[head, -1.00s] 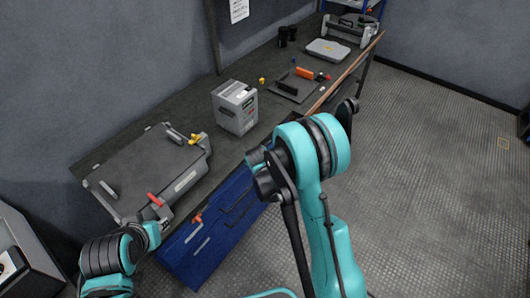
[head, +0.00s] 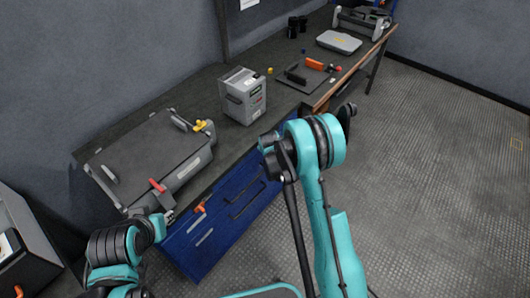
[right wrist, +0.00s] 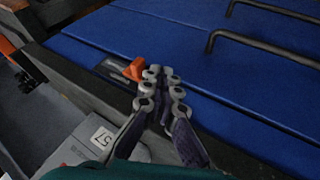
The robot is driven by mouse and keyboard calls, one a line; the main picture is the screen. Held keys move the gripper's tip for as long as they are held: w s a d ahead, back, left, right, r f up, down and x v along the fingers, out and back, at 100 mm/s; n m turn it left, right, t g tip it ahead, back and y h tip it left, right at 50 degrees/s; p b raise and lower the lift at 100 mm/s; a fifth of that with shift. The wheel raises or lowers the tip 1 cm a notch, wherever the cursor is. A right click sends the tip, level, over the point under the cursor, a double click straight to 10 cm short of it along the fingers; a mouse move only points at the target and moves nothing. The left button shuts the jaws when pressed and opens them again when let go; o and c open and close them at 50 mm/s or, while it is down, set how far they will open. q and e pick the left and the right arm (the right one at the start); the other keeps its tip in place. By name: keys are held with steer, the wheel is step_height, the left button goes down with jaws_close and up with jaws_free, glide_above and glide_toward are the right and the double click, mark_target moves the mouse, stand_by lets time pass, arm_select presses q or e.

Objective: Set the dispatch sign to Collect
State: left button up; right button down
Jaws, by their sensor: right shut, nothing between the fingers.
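I cannot make out any sign that reads Collect. An orange tab (right wrist: 134,68) sits at a dark plate (right wrist: 112,70) with faint lettering, unreadable here, on the blue cabinet front. In the head view an orange piece (head: 200,208) shows on the blue cabinet (head: 222,222). My right gripper (right wrist: 164,72) is shut and empty, its fingertips just right of the orange tab; I cannot tell whether they touch. It is not clearly visible in the head view. My left arm enters at the lower left in the head view; its gripper (head: 166,215) is too small to judge.
On the bench stand a large grey tray-like unit (head: 145,160) with red and yellow handles, a grey box (head: 243,95) and a dark plate (head: 300,78) with an orange block. Black drawer handles (right wrist: 265,40) stick out from the blue front.

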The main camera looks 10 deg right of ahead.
steer(key=shift+w+d, duration=0.4)
steer(key=shift+d, duration=0.1)
steer(key=w+d, duration=0.1)
steer(key=d, duration=0.1)
steer(key=w+d, duration=0.2)
steer(key=shift+w+d+r+b, duration=0.1)
steer(key=shift+w+d+b, duration=0.1)
steer(key=shift+b, duration=0.2)
steer(key=shift+a, duration=0.1)
